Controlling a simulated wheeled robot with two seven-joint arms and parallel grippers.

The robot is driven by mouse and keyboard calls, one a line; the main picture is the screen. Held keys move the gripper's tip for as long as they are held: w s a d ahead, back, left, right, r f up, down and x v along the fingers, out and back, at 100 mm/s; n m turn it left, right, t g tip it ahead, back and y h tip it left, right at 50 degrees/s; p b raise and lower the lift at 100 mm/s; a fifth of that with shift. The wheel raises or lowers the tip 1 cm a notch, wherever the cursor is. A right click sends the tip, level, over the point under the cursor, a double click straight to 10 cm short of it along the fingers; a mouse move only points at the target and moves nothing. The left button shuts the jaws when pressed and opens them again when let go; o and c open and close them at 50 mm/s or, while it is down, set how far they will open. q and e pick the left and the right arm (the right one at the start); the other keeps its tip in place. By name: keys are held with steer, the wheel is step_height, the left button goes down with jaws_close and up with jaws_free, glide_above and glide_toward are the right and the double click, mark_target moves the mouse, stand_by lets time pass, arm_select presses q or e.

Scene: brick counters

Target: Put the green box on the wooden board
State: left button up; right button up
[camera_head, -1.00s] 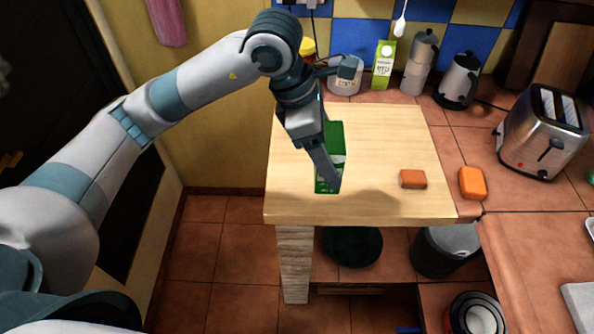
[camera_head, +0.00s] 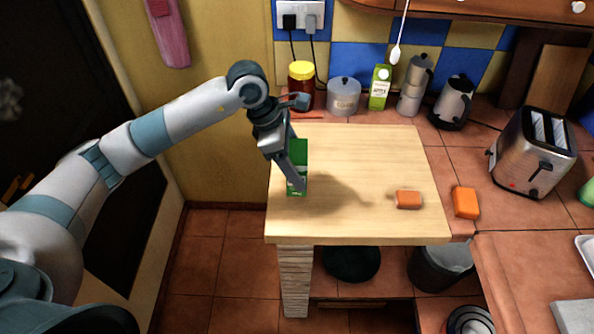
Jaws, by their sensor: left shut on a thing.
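The green box (camera_head: 300,152) is upright over the left part of the light wooden board (camera_head: 345,222), the pale top of the brick-legged counter. My left gripper (camera_head: 299,182) is shut on the green box from above, and one finger covers part of its front. The finger reaches close to the box's lower end. I cannot tell whether the box's underside touches the board. A shadow stretches to the right across the board. My right gripper is not in view.
An orange-brown block (camera_head: 408,199) lies on the board's right side, with an orange block (camera_head: 466,202) just beyond. A pot (camera_head: 344,97), a jar (camera_head: 301,88), a green carton (camera_head: 379,88) and a kettle (camera_head: 453,102) stand behind. A toaster (camera_head: 533,152) is right. The board's middle is clear.

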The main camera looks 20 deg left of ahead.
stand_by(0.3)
arm_select(q)
steer(key=shift+f+p, duration=0.9)
steer(key=shift+f, duration=1.1)
steer(key=shift+f, duration=0.1)
steer(key=shift+f, duration=0.1)
steer(key=o, duration=1.1)
